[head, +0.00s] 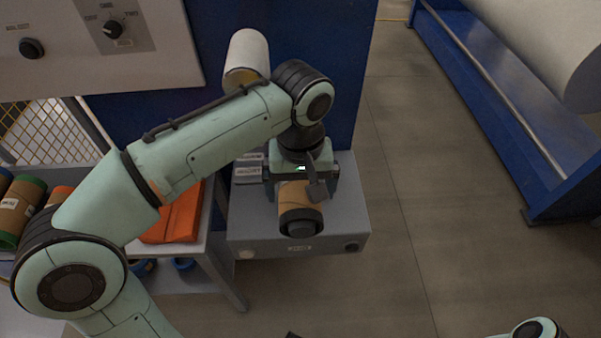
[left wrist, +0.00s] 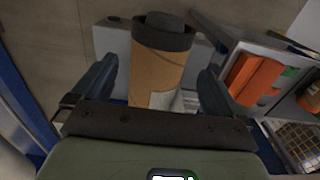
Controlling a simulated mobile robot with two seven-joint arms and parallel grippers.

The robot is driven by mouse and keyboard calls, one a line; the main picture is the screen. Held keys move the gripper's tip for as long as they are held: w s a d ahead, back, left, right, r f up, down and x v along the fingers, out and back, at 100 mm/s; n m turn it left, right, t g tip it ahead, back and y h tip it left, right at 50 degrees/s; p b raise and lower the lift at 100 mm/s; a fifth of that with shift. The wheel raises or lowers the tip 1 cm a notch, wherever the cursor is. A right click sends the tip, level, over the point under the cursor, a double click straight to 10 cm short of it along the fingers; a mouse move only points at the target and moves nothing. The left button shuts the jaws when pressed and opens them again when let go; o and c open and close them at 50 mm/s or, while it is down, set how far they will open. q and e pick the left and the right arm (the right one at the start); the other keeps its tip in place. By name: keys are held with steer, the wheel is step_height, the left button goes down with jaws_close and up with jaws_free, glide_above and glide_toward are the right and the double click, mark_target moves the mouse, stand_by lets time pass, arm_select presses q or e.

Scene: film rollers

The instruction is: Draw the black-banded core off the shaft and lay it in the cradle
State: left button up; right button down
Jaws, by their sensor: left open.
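The black-banded core (head: 295,195) is a brown cardboard tube with a black band at its near end. It lies on a grey stand (head: 347,210); whether a cradle is under it I cannot tell. My left gripper (head: 300,178) is above its far part, open. In the left wrist view the core (left wrist: 160,65) lies between the spread fingers of the left gripper (left wrist: 158,95), with gaps on both sides and a pale label on it. No bare shaft can be made out. My right gripper is not in view.
A white roll (head: 247,52) juts from the blue machine (head: 345,75), close to my left arm. Another blue machine (head: 505,110) with a big roll stands at the right. The floor (head: 420,230) between is clear.

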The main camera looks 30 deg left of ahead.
arm_select(q)
step_height(320, 180, down, 10)
steer(key=shift+w+r+b, duration=0.1)
steer(key=shift+r+b, duration=0.05)
steer(key=shift+b, duration=0.8)
steer(key=c, duration=0.8)
